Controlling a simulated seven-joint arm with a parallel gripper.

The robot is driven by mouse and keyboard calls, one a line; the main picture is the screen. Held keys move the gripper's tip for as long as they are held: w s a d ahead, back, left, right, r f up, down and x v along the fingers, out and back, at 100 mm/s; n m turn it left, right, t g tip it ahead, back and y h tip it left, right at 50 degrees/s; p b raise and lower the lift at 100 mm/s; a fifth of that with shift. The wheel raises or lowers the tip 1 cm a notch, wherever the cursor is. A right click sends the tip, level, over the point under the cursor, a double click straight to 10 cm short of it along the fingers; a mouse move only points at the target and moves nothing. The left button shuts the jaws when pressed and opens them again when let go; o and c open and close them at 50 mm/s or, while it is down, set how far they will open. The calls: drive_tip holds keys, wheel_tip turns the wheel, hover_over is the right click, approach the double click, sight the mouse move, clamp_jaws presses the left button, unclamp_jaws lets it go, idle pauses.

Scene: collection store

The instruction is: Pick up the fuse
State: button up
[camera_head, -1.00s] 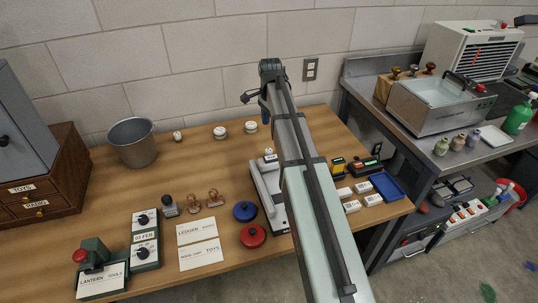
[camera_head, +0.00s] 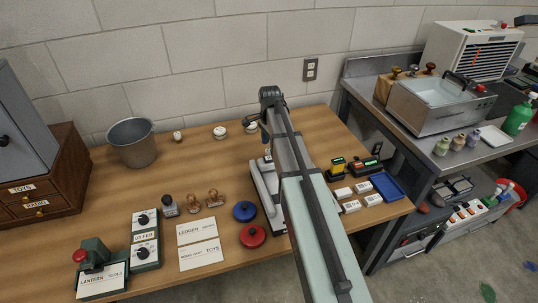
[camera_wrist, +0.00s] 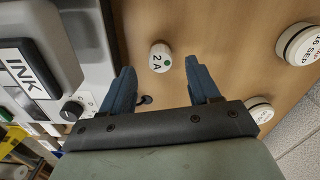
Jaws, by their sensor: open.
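A short white cylinder marked "2 A" with a green dot, which looks like the fuse (camera_wrist: 160,57), stands on the wooden table in the wrist view. My gripper (camera_wrist: 159,66) is open, its two blue fingers pointing toward the fuse. In that picture the fuse lies between the fingertip lines, near their ends; nothing is held. I cannot tell the height gap. In the head view my gripper (camera_head: 264,130) hangs over the table's back part, and the fuse is mostly hidden by my arm.
A grey device labelled INK (camera_wrist: 25,70) stands close left of the fuse in the wrist view. White round pots (camera_wrist: 298,44) are on the right. In the head view a metal bucket (camera_head: 132,143) stands back left, and a blue tray (camera_head: 387,187) lies right.

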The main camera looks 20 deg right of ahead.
sight(269, 150)
drive_tip(key=shift+a+f, duration=0.15)
drive_tip(key=shift+f, duration=2.15)
drive_tip(key=shift+c, duration=0.2)
drive_tip(key=c, duration=1.1)
